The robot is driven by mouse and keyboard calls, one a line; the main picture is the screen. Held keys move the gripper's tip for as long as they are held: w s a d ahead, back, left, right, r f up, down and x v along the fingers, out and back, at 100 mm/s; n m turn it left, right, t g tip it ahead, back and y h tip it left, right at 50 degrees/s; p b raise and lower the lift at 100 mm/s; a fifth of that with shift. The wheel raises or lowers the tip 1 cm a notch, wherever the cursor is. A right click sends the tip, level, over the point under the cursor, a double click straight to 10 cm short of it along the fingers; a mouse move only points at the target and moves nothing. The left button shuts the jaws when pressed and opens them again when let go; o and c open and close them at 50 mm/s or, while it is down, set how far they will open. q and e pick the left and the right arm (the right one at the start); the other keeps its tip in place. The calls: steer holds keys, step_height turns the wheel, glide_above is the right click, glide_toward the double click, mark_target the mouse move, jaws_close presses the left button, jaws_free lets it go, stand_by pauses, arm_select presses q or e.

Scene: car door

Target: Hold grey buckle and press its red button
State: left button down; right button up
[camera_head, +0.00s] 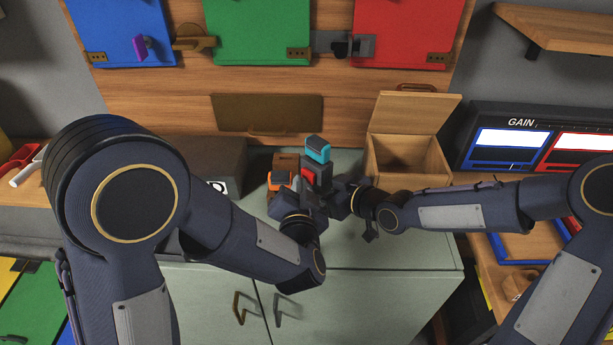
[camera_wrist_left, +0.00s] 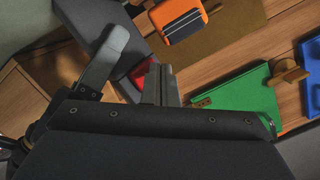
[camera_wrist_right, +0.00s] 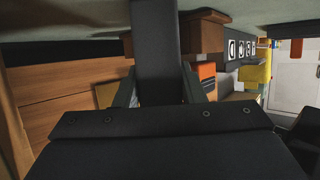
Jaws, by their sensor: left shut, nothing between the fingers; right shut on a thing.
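The grey buckle (camera_head: 325,178) stands above the cabinet top in the head view, with its red button (camera_head: 308,176) facing left of centre. My right gripper (camera_head: 344,194) is shut on the buckle from the right. In the right wrist view the dark grey buckle body (camera_wrist_right: 158,55) sits between the two fingers (camera_wrist_right: 158,92). My left gripper (camera_head: 303,192) is shut and empty just in front of the button. In the left wrist view its closed fingertips (camera_wrist_left: 154,68) are beside the red button (camera_wrist_left: 141,71); I cannot tell whether they touch it.
A teal-topped piece (camera_head: 318,149) and an orange piece (camera_head: 281,180) stand close to the grippers. An open wooden box (camera_head: 408,160) is to the right. The pale cabinet top (camera_head: 400,240) is clear at the front right.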

arm_select(q)
steer(key=shift+w+d, duration=0.4)
steer(key=shift+w, duration=0.05)
stand_by(0.6)
steer(key=shift+w+d, duration=0.15)
arm_select(e)
steer(key=shift+s+a, duration=0.2)
steer(key=shift+a, duration=0.1)
stand_by(0.3)
arm_select(q)
steer(key=shift+s+a, duration=0.75)
steer(key=shift+s, duration=0.1)
arm_select(e)
steer(key=shift+w+d, duration=0.2)
steer(key=shift+d, duration=0.05)
arm_select(q)
steer(key=shift+s+a, duration=1.7)
steer(key=shift+s, duration=0.2)
